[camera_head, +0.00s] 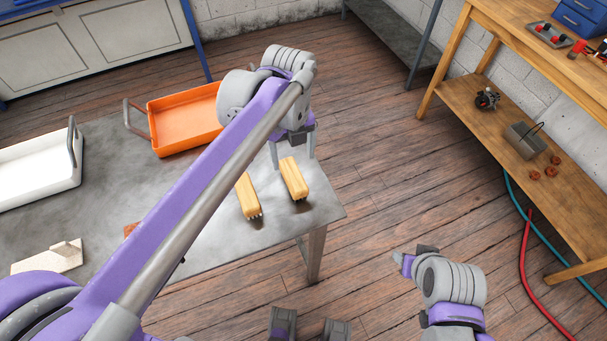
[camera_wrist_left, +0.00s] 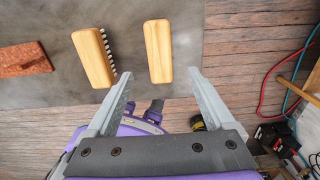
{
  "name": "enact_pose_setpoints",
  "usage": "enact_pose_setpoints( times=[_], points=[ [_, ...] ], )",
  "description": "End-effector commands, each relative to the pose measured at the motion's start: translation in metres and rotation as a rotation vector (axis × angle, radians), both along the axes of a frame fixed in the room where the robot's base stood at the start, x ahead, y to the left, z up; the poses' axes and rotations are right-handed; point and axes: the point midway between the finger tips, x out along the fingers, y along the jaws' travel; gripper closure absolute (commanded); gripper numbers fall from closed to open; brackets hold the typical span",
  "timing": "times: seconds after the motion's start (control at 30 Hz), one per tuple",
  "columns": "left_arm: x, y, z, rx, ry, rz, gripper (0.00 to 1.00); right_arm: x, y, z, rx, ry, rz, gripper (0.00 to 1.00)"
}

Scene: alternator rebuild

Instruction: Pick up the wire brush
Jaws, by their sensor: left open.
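Two yellow wooden-backed brushes lie at the grey table's right end. The right one (camera_head: 293,178) shows in the left wrist view (camera_wrist_left: 158,50) just beyond and between the fingertips. The left one (camera_head: 247,195) has a row of bristles along its side in the left wrist view (camera_wrist_left: 93,57). I cannot tell which is the wire brush. My left gripper (camera_head: 292,155) is open and empty, pointing down by the right brush; its two fingers also show in the left wrist view (camera_wrist_left: 162,78). My right gripper (camera_head: 405,262) is at lower right, its jaws unclear.
The grey table (camera_head: 100,130) holds an orange tray (camera_head: 185,122), a white tray (camera_head: 40,168), a pale plate (camera_head: 48,258) and a reddish block (camera_wrist_left: 24,58). A wooden workbench (camera_head: 500,130) stands at right. Floor is clear between them, apart from hoses by the bench.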

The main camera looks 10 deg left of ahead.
Motion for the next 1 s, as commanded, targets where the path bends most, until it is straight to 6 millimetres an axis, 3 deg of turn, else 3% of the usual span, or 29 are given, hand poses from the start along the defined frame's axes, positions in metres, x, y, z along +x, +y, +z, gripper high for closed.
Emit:
enact_pose_setpoints(
  times=[0.1, 0.37, 0.63, 0.97, 1.0],
  points=[
    [0.0, 0.0, -0.021, 0.0, 0.0, 0.002, 0.12, -0.001, 0.0, -0.003, 0.0, 0.001, 0.0, 0.5],
    [0.001, 0.001, -0.042, -0.001, -0.001, 0.003, 0.12, -0.001, 0.0, -0.004, 0.0, 0.002, 0.0, 0.5],
    [0.005, 0.002, -0.081, -0.001, -0.001, 0.004, 0.12, -0.001, 0.0, -0.006, 0.0, 0.003, 0.0, 0.5],
    [0.004, 0.002, -0.088, 0.0, -0.001, 0.004, 0.12, -0.001, 0.0, -0.006, 0.0, 0.003, 0.0, 0.5],
    [0.004, 0.002, -0.088, 0.0, -0.001, 0.004, 0.2, -0.001, 0.0, -0.006, 0.0, 0.003, 0.0, 0.5]
  ],
)
